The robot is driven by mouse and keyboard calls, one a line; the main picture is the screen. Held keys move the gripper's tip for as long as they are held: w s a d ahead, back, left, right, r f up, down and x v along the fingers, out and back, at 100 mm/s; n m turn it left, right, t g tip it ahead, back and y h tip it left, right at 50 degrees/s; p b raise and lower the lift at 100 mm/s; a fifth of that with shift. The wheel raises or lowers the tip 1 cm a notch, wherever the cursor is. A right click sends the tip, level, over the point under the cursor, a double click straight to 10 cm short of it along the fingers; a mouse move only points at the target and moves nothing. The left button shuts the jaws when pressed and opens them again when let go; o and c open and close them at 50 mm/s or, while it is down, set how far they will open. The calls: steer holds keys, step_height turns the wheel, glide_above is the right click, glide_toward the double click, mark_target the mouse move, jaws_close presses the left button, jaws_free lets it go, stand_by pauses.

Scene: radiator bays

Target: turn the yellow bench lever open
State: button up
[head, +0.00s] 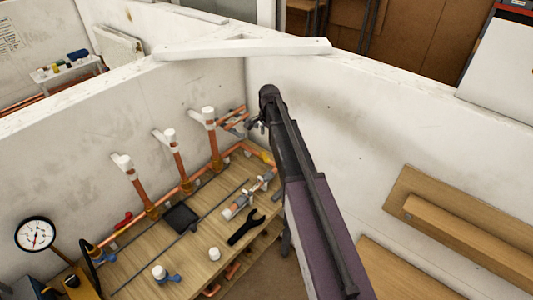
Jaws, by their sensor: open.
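A small yellow patch, which looks like the yellow bench lever (266,157), shows on the copper pipework at the far right end of the wooden bench (203,238). My dark arm passes close by its right side in the picture and may hide part of it, so its angle is unclear. My gripper (241,125) seems to be the small dark and grey parts left of the arm's far end, above and behind the lever in the picture. It looks open and empty. Its fingers are tiny and partly hidden, and no contact with the lever shows.
Copper risers with white caps (169,134) stand along the bench's back. A black spanner (246,227), grey fittings (243,201), a dark square block (181,217) and white caps lie on top. A pressure gauge (36,234) stands left. White walls enclose the corner; wooden boards (465,235) are right.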

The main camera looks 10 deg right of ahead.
mark_target(266, 158)
steer(key=shift+w+f, duration=0.1)
steer(key=shift+w, duration=0.05)
stand_by(0.4)
steer(key=f+b, duration=1.3)
steer(key=b, duration=0.1)
steer(key=shift+w+a+f, duration=0.1)
steer(key=shift+w+f, duration=0.15)
steer(key=shift+w, duration=0.05)
stand_by(0.4)
steer(key=shift+c, duration=0.2)
jaws_close()
